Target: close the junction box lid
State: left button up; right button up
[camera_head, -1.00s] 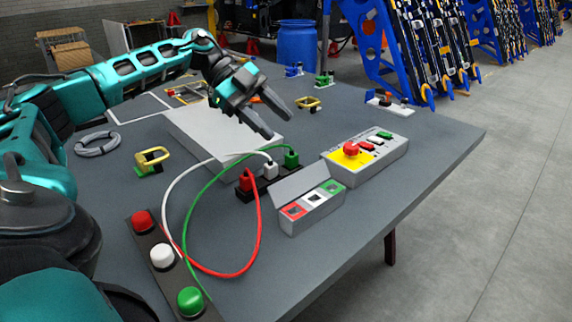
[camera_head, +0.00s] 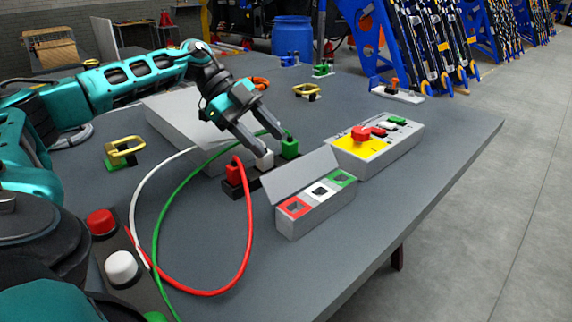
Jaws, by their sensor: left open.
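The junction box (camera_head: 318,212) is a small grey box with red, white and green framed sockets on top. Its grey lid (camera_head: 302,174) stands open, tilted up along the far edge. My left gripper (camera_head: 269,145) is open and empty, pointing down to the right. In the picture its fingertips are just up and left of the lid, over the white and green plugs; I cannot tell whether they touch anything. My right gripper is not in view.
Red (camera_head: 234,173), white (camera_head: 263,159) and green plugs (camera_head: 289,147) with looping cables stand behind the lid. A control box (camera_head: 390,150) with a red button sits to the right. A large grey box (camera_head: 165,125) lies under my left arm. The table's right front is clear.

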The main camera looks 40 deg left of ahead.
aim_at(298, 172)
pick_arm(q)
jog(key=b+x, duration=0.1)
jog(key=x, duration=0.5)
jog(key=shift+w+d+f, duration=0.1)
jog(key=shift+d+f, duration=0.05)
jog(key=shift+d, duration=0.05)
grip_shut()
